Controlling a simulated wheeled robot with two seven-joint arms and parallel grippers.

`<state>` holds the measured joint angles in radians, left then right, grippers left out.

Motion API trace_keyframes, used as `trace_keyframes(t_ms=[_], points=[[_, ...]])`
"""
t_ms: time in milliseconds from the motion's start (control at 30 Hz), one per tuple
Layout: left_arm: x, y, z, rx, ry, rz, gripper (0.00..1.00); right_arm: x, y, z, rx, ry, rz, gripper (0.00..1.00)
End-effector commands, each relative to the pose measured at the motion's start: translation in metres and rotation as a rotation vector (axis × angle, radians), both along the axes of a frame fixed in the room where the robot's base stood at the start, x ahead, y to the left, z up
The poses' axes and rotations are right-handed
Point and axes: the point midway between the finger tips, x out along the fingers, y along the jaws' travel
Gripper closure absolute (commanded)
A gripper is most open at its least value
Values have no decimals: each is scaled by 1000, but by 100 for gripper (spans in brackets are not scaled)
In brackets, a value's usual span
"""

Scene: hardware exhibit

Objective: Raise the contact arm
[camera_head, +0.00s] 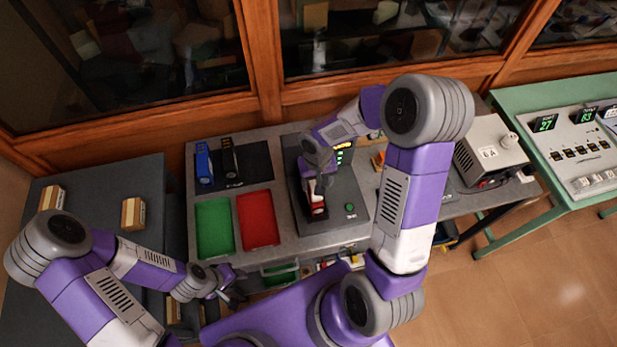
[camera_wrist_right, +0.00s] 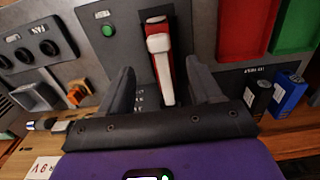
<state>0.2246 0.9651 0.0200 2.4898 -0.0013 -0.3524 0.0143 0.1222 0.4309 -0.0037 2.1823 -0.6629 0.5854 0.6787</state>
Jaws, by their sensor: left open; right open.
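The contact arm is a red lever with a white end, set in a slot of a dark grey panel (camera_head: 348,183). In the right wrist view the contact arm (camera_wrist_right: 161,62) lies between the two dark fingers of my right gripper (camera_wrist_right: 160,72), which is open around it; I cannot tell if either finger touches it. In the head view the contact arm's red part (camera_head: 319,209) shows just below my right gripper (camera_head: 318,187), which hides much of it. My left gripper (camera_head: 234,291) is open and empty by the bench's front edge.
A green tray (camera_head: 214,226) and a red tray (camera_head: 257,219) lie left of the panel. A blue block (camera_head: 204,165) and a black block (camera_head: 229,157) stand behind them. A green button (camera_head: 350,207) is on the panel. A grey power box (camera_head: 489,150) stands right.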

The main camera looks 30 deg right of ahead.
Motion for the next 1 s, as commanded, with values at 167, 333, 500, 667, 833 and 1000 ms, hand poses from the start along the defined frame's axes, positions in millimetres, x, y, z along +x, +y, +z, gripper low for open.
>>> trace_keyframes(t_ms=[167, 333, 500, 667, 833, 1000], points=[[-1, 0, -2, 0, 2, 0, 57, -2, 0, -24, 1, 8, 0, 36], [-1, 0, -4, 0, 1, 1, 57, -2, 0, -51, 1, 6, 0, 36], [0, 0, -6, 0, 1, 0, 57, -1, 0, -69, 1, 3, 1, 36], [0, 0, -6, 0, 1, 0, 57, -1, 0, -73, 1, 1, -1, 36], [0, 0, -6, 0, 1, 0, 57, -1, 0, -73, 1, 1, 0, 36], [0, 0, -6, 0, 1, 0, 57, -1, 0, -73, 1, 1, 0, 59]])
